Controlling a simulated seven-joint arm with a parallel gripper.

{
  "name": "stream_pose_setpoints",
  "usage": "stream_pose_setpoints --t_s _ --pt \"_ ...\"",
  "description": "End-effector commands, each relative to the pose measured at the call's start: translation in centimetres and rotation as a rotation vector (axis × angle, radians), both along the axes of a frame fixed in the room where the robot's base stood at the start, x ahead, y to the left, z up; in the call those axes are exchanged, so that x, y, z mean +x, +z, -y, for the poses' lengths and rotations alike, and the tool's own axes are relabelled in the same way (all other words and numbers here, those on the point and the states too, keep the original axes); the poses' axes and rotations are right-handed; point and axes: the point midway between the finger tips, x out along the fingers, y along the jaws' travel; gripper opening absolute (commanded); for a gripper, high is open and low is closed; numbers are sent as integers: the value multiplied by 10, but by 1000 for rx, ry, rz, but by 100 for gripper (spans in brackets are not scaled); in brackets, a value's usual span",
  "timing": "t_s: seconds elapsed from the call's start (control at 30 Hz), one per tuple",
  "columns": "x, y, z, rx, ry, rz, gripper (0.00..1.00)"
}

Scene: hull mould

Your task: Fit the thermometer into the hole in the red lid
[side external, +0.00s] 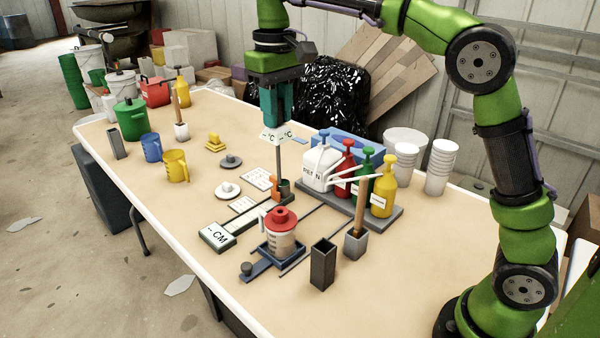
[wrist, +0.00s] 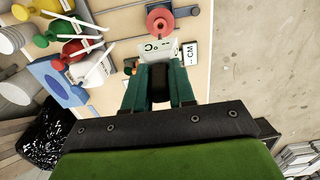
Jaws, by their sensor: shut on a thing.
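The thermometer has a white head marked °C (side external: 272,136), which also shows in the wrist view (wrist: 155,49). My gripper (side external: 276,120) is shut on this head and holds it above the table. A thin dark stem (side external: 278,165) runs down below the head; its lower end is hard to make out near an orange part. The red lid (side external: 281,214) sits on a clear measuring cup (side external: 281,242), in front of and below the gripper. In the wrist view the lid (wrist: 160,20) lies just beyond the head. The stem is hidden there.
The cup stands on a blue-grey base (side external: 262,267). A CM gauge (side external: 217,237) lies left of it. A dark open box (side external: 322,264) stands right. Pump bottles (side external: 382,190) on a grey tray stand behind right.

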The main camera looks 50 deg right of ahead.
Motion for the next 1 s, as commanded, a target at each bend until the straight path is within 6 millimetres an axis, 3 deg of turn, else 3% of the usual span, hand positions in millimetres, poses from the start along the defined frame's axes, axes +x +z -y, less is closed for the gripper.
stream_pose_setpoints --t_s 0.27,0.7,1.0 --pt "0 -6 -1 -1 6 -1 0" --pt "0 -45 -1 -1 5 -1 0" --pt "0 -57 -1 0 4 1 0"
